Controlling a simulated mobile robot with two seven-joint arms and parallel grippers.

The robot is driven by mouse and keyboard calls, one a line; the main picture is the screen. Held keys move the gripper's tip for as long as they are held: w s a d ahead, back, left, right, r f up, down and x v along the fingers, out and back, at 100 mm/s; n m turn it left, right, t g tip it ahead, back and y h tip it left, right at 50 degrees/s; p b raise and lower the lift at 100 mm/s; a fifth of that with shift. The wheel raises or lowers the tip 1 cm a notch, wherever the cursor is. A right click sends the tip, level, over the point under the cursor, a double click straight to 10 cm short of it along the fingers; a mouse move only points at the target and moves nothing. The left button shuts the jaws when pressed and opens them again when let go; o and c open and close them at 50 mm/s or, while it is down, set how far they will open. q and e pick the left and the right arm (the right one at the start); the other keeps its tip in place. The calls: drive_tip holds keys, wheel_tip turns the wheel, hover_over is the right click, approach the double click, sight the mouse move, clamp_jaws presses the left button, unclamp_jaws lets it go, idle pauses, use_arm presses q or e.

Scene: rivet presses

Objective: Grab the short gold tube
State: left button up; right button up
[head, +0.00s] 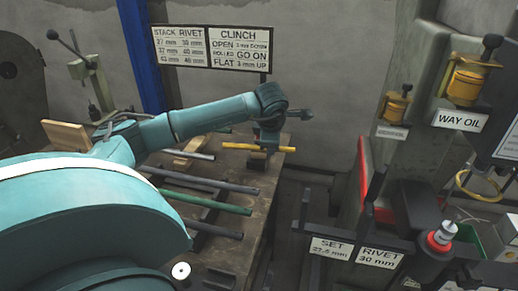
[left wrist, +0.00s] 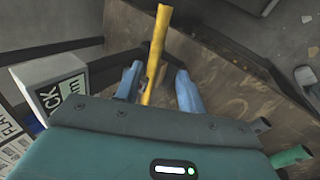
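The short gold tube (head: 238,146) lies crosswise near the far right end of the wooden table in the head view. My left gripper (head: 266,147) is right above it and hides part of it. In the left wrist view the gold tube (left wrist: 159,40) runs between the two fingers of my left gripper (left wrist: 158,78). It is nearer the left finger, and a clear gap shows to the right finger. The gripper looks open around it. My right gripper is not in view.
On the wooden table (head: 262,190) lie a green tube (head: 205,201) and several dark and grey tubes on supports. A red and grey press (head: 365,170) stands to the right, with SET and RIVET signs (head: 380,258) in front. A wall sign (head: 212,47) hangs behind.

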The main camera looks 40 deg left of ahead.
sight(259, 151)
use_arm(q)
drive_tip(key=x, duration=0.7)
drive_tip(key=shift+w+a+p, duration=0.25)
drive_tip(key=shift+w+p, duration=0.05)
drive_tip(key=shift+w, duration=0.1)
clamp_jaws()
